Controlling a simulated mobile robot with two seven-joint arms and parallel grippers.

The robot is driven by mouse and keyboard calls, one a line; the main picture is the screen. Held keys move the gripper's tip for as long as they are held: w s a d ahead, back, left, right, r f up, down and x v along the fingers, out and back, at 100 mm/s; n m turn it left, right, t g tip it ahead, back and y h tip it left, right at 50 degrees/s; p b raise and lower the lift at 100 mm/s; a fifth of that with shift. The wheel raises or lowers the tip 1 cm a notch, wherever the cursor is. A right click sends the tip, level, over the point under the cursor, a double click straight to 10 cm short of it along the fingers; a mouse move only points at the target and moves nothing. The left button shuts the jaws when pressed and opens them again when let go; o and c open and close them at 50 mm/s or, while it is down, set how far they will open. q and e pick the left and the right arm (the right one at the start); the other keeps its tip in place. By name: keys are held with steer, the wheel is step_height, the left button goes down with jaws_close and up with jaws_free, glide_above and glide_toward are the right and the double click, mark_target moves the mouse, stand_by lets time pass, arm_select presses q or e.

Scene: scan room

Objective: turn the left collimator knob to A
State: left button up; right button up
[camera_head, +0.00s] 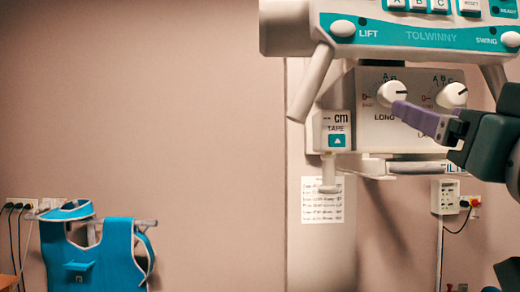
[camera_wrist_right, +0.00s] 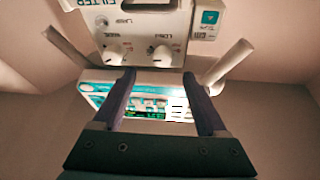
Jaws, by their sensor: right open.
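The left collimator knob (camera_head: 391,93) is a round white knob above the "LONG" label on the white collimator panel. A dark mark on it points roughly right; letters A and B are printed above it. The right knob (camera_head: 453,95) sits beside it. My right gripper (camera_head: 402,108) comes in from the right, its purple finger overlapping the left knob's lower right edge; contact cannot be told. In the right wrist view my right gripper (camera_wrist_right: 158,77) is open and empty, with the left knob (camera_wrist_right: 163,56) beyond and between its fingertips. My left gripper is out of view.
A teal control bar (camera_head: 430,36) with buttons and slanted handles (camera_head: 311,83) juts out above the panel. A tape unit (camera_head: 335,130) is left of the knobs. A blue apron (camera_head: 92,252) hangs lower left.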

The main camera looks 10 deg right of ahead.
mark_target(395, 95)
steer(key=p+x, duration=0.2)
steer(key=x, duration=0.2)
steer(key=r+p+x, duration=0.1)
steer(key=p+x, duration=0.1)
steer(key=x, duration=0.2)
steer(key=shift+w+a+r, duration=0.1)
steer(key=shift+w, duration=0.1)
steer(key=shift+w+r+p, duration=0.1)
steer(key=shift+w+p, duration=0.3)
steer(key=shift+w, duration=0.25)
steer(key=c, duration=0.4)
jaws_close()
